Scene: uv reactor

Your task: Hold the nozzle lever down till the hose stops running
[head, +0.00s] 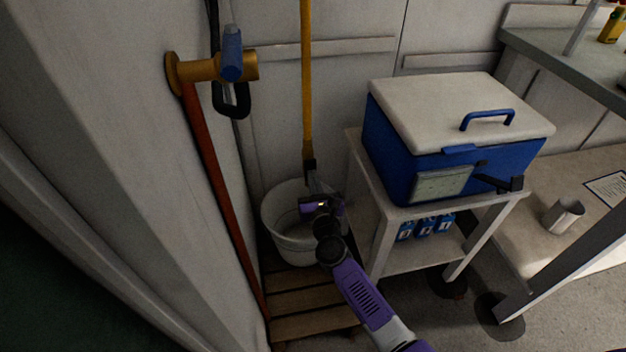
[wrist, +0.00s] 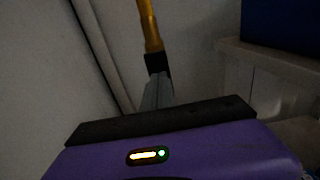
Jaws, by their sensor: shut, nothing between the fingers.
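A yellow hose (head: 306,80) hangs down the wall to a black collar (head: 309,165) above the white bucket (head: 280,222). In the wrist view the yellow hose (wrist: 149,25) runs into the black collar (wrist: 157,64), with a grey nozzle body (wrist: 157,93) below it. My gripper (head: 314,188) is at the nozzle, over the bucket, shut with nothing held. The lever cannot be made out; my gripper hides the nozzle's lower part, so contact with it cannot be told. I see no running water in either view.
A wall tap with a blue handle (head: 232,54) and a red pipe (head: 212,190) is at the left. A blue cooler (head: 400,160) stands on a white stand (head: 383,225) close right of my arm. The bucket is on a wooden slatted platform (head: 300,302). A metal cup (head: 563,215) is farther right.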

